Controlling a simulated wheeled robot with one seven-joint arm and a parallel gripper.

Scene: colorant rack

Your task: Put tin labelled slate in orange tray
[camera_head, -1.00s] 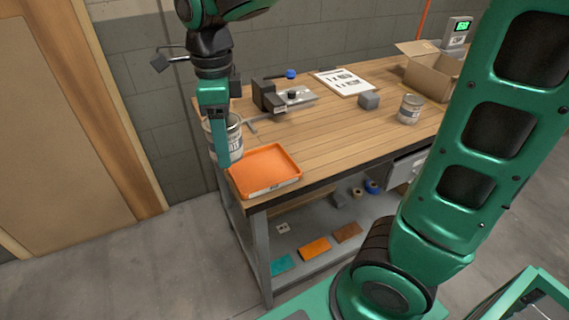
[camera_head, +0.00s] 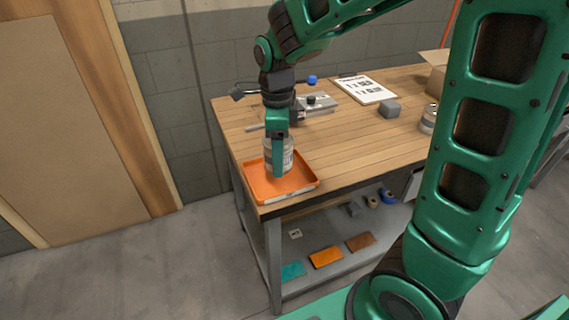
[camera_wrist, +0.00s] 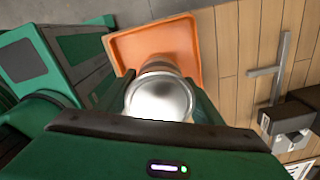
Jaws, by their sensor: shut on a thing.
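My gripper (camera_head: 278,150) is shut on a grey metal tin with a pale label (camera_head: 287,158), which is upright. The tin is over the inside of the orange tray (camera_head: 305,184); I cannot tell whether its base touches the tray floor. The label's word is too small to read. In the wrist view the tin's shiny lid (camera_wrist: 160,99) sits between the fingers, with the orange tray (camera_wrist: 125,48) beneath it. The tray lies at the near left corner of the wooden bench.
A second tin (camera_head: 428,119) stands at the right of the bench (camera_head: 350,140), partly hidden by my arm. The middle of the bench is clear.

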